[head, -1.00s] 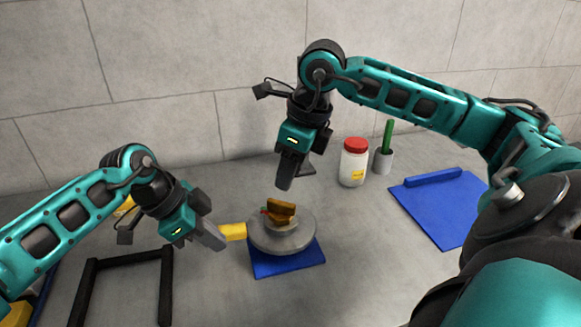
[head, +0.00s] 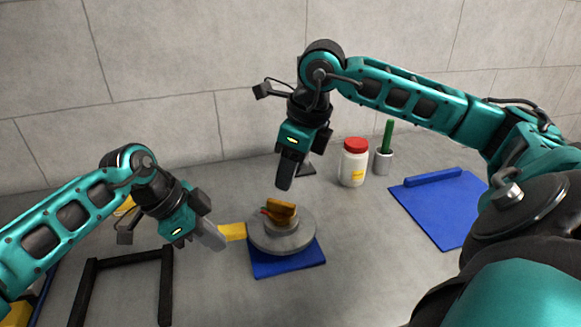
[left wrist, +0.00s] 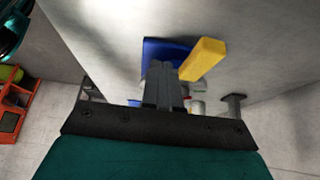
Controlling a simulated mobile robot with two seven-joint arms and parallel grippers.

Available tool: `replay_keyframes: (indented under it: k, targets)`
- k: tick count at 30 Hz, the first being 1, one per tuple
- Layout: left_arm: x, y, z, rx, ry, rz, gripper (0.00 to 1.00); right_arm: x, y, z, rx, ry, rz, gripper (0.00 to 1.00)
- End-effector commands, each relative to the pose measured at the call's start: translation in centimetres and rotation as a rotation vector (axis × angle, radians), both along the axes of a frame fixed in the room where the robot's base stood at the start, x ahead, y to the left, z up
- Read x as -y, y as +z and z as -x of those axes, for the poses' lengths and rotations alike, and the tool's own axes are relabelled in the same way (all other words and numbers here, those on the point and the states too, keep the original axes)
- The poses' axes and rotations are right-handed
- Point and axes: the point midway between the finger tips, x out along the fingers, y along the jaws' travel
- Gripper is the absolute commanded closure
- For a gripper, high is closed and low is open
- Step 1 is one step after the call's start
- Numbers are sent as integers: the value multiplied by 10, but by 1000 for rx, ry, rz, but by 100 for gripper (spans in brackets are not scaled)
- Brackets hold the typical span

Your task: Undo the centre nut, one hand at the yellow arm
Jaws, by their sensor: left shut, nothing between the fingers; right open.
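The hub is a round grey disc (head: 284,241) on a blue base (head: 290,264) in the middle of the bench. A brass-coloured centre nut (head: 280,211) stands on top of it, with a small red mark at its left. The yellow arm (head: 233,232) sticks out from the disc to the left; it also shows in the left wrist view (left wrist: 204,59). My left gripper (head: 220,243) is shut and empty, its tips close beside the yellow arm's outer end; I cannot tell whether they touch. My right gripper (head: 284,184) is open and empty, pointing down above the nut, clear of it.
A white jar with a red lid (head: 353,163) and a grey cup holding a green stick (head: 383,160) stand behind to the right. A blue tray (head: 445,212) lies at the right. A black frame (head: 128,256) lies at the left front. The bench front of the hub is clear.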

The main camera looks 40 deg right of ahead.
Motion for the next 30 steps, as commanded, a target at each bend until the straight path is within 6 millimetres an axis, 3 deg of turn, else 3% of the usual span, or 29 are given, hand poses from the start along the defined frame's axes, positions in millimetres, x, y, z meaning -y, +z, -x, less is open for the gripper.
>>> replay_keyframes:
  k: [30]
  targets:
    - [0,-35,0,0,1,0,100,0,0,0,0,0,0,60]
